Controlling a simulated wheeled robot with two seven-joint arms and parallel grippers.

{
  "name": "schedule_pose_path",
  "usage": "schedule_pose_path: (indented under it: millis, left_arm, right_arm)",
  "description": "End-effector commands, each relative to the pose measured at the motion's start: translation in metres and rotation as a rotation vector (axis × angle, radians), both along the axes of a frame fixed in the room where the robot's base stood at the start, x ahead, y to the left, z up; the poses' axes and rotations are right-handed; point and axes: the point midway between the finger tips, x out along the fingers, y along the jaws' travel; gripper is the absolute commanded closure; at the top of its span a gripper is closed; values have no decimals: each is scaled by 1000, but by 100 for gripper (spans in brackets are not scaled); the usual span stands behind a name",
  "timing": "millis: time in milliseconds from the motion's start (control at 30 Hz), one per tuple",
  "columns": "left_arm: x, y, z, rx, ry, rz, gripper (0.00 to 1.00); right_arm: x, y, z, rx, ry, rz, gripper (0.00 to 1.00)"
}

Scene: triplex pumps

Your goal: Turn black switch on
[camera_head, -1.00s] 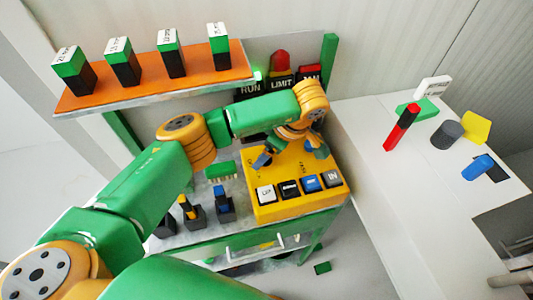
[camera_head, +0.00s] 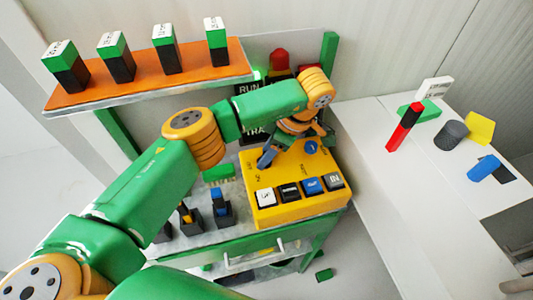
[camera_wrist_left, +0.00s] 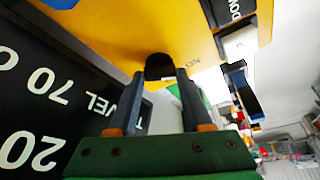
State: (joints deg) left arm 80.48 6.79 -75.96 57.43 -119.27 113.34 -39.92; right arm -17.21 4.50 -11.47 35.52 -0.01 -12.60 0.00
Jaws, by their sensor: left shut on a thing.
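The yellow control box (camera_head: 275,210) stands on the bench in the head view. My left gripper (camera_head: 290,150) is over its back part, and the arm hides the black switch there. In the left wrist view, the black switch (camera_wrist_left: 160,65) is a round dark knob on the yellow face, between the fingertips of my left gripper (camera_wrist_left: 161,78). The fingers are shut on it. A blue knob (camera_head: 311,147) shows just right of the gripper in the head view. My right gripper is not in view.
The box front has a row of push buttons (camera_head: 289,191). Behind stand a dark sign panel (camera_head: 249,91) and a red lamp (camera_head: 278,58). An orange shelf (camera_head: 130,88) with several green-black blocks is at upper left. A white table (camera_head: 400,190) with loose parts is at right.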

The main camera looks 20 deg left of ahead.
Motion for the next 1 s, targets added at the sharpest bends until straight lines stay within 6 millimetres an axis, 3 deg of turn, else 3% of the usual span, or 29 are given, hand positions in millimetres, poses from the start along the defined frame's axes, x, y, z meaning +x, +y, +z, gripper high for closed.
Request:
schedule_pose_path:
  millis: [67,100,167,200,467,800,1000]
  left_arm:
    - [0,0,0,-1,2,1,100]
    - [0,0,0,-1,2,1,39]
    - [0,0,0,0,2,1,23]
    - [0,0,0,0,1,0,20]
    - [0,0,1,0,0,0,20]
    - [3,-24,59,2,-2,0,20]
    - [2,-27,66,0,1,0,20]
  right_arm:
    - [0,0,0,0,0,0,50]
    - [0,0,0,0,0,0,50]
    - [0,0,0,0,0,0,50]
    - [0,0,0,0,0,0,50]
    - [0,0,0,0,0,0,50]
    - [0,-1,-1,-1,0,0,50]
    - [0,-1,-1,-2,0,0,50]
